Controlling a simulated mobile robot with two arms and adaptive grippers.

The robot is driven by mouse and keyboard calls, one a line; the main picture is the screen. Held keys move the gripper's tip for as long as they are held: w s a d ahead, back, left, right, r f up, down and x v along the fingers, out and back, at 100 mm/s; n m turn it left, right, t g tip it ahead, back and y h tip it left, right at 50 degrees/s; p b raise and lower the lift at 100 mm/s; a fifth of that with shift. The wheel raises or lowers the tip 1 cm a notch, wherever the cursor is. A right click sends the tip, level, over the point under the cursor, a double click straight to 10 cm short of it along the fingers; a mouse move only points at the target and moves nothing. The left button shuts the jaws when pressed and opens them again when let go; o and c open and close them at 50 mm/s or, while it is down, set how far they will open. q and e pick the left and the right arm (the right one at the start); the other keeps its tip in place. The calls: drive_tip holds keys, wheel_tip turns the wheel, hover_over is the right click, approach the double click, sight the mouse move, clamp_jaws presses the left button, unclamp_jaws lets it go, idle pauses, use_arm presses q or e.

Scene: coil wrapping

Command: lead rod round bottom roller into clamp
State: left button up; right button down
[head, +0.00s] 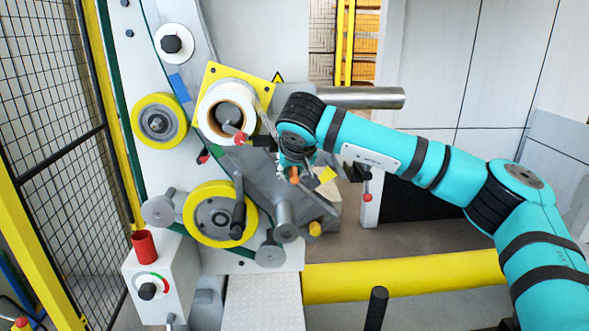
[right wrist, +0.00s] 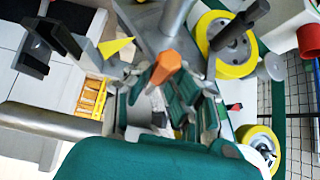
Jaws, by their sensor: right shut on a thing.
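My right gripper (head: 297,176) is at the middle of the machine, right of and below the white coil (head: 209,101). It is shut on a slim rod, of which an orange end (head: 294,180) shows; this end also shows in the right wrist view (right wrist: 167,68) between the fingers. The rest of the rod is hidden by the gripper. A yellow-rimmed roller (head: 249,194) sits low on the machine, left of and below the gripper; it also shows in the right wrist view (right wrist: 240,70). A grey roller (head: 285,212) lies just below the gripper. I cannot make out the clamp for certain.
Another yellow-rimmed wheel (head: 142,112) is at upper left. A grey bar (head: 365,97) sticks out right behind my arm. A yellow beam (head: 405,277) crosses the floor. A mesh fence (head: 60,120) closes the left side.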

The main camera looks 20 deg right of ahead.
drive_tip(key=w+a+f+b, duration=0.1)
drive_tip(key=a+f+b, duration=0.2)
drive_tip(key=f+b, duration=0.2)
wheel_tip(320, 180, down, 4)
drive_tip(key=shift+a+r, duration=0.1)
drive_tip(key=shift+a, duration=0.2)
idle(0.5)
idle(0.4)
drive_tip(key=w+a+f+b, duration=0.1)
drive_tip(key=a+f+b, duration=0.3)
drive_tip(key=f, duration=0.2)
drive_tip(key=shift+w+a, duration=0.15)
idle(0.6)
idle(0.5)
wheel_tip(320, 180, down, 6)
drive_tip(key=b, duration=0.4)
idle(0.8)
